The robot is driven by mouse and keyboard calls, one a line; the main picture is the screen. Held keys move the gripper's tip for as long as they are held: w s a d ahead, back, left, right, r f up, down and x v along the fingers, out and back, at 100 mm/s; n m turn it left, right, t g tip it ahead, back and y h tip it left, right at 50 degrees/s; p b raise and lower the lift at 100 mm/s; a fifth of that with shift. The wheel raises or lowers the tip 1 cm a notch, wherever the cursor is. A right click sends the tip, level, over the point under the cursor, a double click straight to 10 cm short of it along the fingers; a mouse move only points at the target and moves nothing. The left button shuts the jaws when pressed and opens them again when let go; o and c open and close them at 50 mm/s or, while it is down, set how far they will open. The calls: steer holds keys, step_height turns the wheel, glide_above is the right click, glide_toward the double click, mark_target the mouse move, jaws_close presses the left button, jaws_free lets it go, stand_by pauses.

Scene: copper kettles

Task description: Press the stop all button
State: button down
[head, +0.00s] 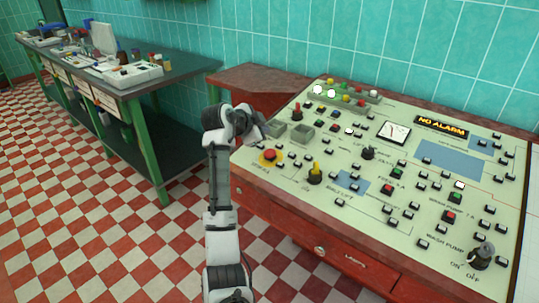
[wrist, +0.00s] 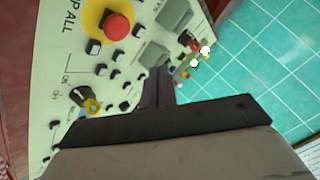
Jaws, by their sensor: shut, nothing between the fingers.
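The stop all button (head: 269,155) is a red mushroom knob on a yellow disc, at the left front of the sloping control panel (head: 330,205). In the wrist view the red knob (wrist: 117,26) is at the top, with lettering ending in "P ALL" beside it. My gripper (head: 263,130) is shut and empty, above the panel's left edge. In the head view it is just above the button, and it appears apart from it. In the wrist view the dark fingers (wrist: 158,86) lie together, below and to the right of the knob.
Two grey boxes (head: 301,132) rise from the panel near my gripper. A yellow-handled switch (head: 315,174), a black knob (head: 368,153) and many small buttons cover the panel. A sign (head: 441,126) reads "NO ALARM". A green workbench (head: 130,77) stands at the left; checkered floor is clear between.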

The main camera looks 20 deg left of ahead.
mark_target(266, 156)
steer(key=f+b, duration=0.1)
steer(key=f, duration=0.2)
steer(key=w+f+b, duration=0.1)
steer(key=f+b, duration=0.1)
steer(key=f, duration=0.1)
steer(key=shift+w+d+f, duration=0.15)
steer(key=shift+d+f, duration=0.05)
steer(key=shift+f, duration=0.05)
steer(key=shift+f, duration=0.1)
stand_by(1.6)
steer(key=shift+w+f+b, duration=0.1)
steer(key=shift+f+b, duration=0.2)
steer(key=shift+b, duration=0.05)
steer(key=shift+f, duration=0.4)
stand_by(0.6)
steer(key=shift+r, duration=0.15)
steer(key=shift+r+p, duration=0.3)
steer(key=shift+r, duration=0.35)
steer(key=shift+r, duration=0.1)
steer(key=shift+s+a+r+p, duration=0.1)
steer(key=shift+s+r+p, duration=0.1)
steer(key=shift+r+p, duration=0.45)
steer(key=shift+s+r+p, duration=0.2)
steer(key=shift+r+p, duration=0.1)
steer(key=shift+r, duration=0.6)
steer(key=shift+s+a+r+p, duration=0.1)
steer(key=shift+s+r+p, duration=0.1)
steer(key=shift+r+p, duration=0.45)
steer(key=shift+r, duration=0.15)
